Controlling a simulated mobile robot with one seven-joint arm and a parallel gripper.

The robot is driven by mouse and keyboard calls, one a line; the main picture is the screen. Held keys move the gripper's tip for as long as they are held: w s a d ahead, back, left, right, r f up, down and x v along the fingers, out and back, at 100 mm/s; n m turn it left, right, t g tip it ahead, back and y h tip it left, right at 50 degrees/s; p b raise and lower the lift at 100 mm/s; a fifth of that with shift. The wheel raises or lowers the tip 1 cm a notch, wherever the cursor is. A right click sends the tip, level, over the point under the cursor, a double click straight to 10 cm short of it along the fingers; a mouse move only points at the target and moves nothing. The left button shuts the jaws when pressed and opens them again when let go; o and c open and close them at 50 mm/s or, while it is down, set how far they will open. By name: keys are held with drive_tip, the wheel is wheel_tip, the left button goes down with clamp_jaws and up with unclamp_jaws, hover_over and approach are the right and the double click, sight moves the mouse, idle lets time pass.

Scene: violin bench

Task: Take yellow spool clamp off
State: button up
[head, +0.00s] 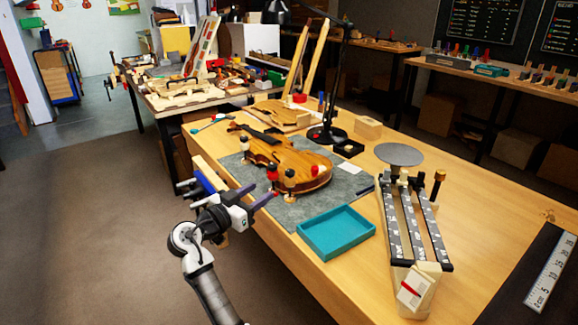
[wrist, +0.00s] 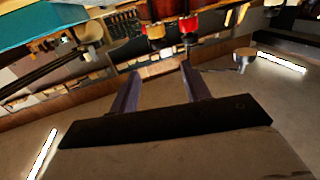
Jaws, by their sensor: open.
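The violin (head: 285,160) lies on a grey mat (head: 325,205) on the bench, with several small spool clamps at its near edge. A red-topped clamp (head: 290,174) and a dark and red one (head: 272,174) stand out there; I cannot clearly pick out a yellow one in the head view. My gripper (head: 257,196) is open and empty, just left of these clamps, beyond the bench edge. In the wrist view my gripper (wrist: 159,68) has its fingers apart, with red and pale yellowish spools (wrist: 155,32) beyond the tips; which clamp each belongs to is unclear.
A teal tray (head: 336,233) sits near the bench's front edge, right of my gripper. A black lamp (head: 327,134) stands behind the violin. The floor left of the bench is clear.

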sight(287, 175)
drive_tip(key=p+x, duration=0.3)
drive_tip(key=x, duration=1)
drive_tip(key=shift+w+d, duration=0.2)
drive_tip(key=c, duration=1)
